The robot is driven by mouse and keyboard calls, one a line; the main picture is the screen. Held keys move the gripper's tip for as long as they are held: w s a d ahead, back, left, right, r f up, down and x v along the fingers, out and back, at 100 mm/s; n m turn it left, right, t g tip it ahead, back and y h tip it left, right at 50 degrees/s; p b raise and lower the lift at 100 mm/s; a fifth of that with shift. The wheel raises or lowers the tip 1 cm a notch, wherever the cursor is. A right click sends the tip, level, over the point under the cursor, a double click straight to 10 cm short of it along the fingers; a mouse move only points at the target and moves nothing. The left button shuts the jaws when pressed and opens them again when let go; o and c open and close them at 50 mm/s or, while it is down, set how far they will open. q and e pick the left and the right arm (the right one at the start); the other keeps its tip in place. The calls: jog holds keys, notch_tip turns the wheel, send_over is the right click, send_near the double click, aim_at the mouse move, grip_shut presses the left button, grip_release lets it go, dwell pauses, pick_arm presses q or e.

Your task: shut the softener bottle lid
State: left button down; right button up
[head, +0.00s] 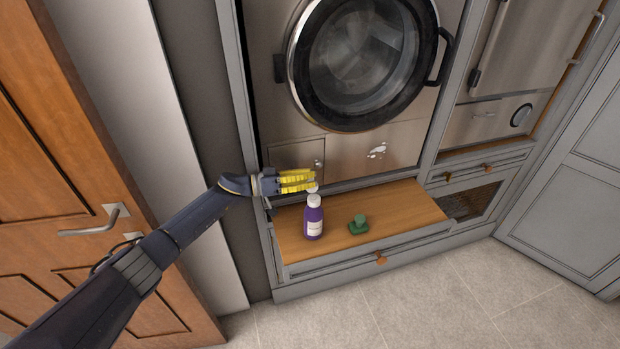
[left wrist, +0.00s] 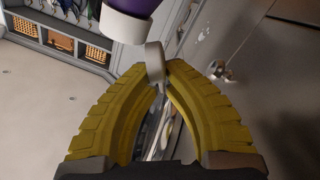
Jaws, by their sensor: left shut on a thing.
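The softener bottle (head: 313,222) is purple with a pale label and a white top, standing upright on the wooden bench top. Its lid (head: 312,188) is a small white piece just above the white top, at the fingertips. In the left wrist view the lid (left wrist: 154,63) is a pale disc on edge, beside the bottle's white neck (left wrist: 124,25), so it stands open. My left gripper (head: 316,181) has yellow fingers and is shut on the lid; its fingertips (left wrist: 160,70) meet there. My right gripper is in neither view.
A small dark green object (head: 358,225) sits on the bench top (head: 405,208), right of the bottle. A front-loading machine with a round door (head: 366,60) stands behind the bench. A wooden door (head: 60,160) is at the left. The bench's right part is clear.

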pick_arm(q)
jog(key=m, duration=0.1)
jog(key=s+m, duration=0.1)
jog(key=shift+r+m, duration=0.25)
jog(key=shift+m, duration=0.15)
jog(key=shift+s+d+r+m, duration=0.1)
jog(key=shift+s+m, duration=0.3)
jog(key=shift+m, duration=0.55)
jog(key=shift+s+d+r+m, duration=0.1)
jog(key=shift+s+m, duration=0.25)
jog(key=shift+m, duration=0.6)
jog(key=c, duration=1.6)
grip_release()
jog(key=shift+s+a, duration=0.2)
jog(key=shift+a, duration=1.7)
jog(key=shift+s+a, duration=0.2)
jog(key=shift+a, duration=1.7)
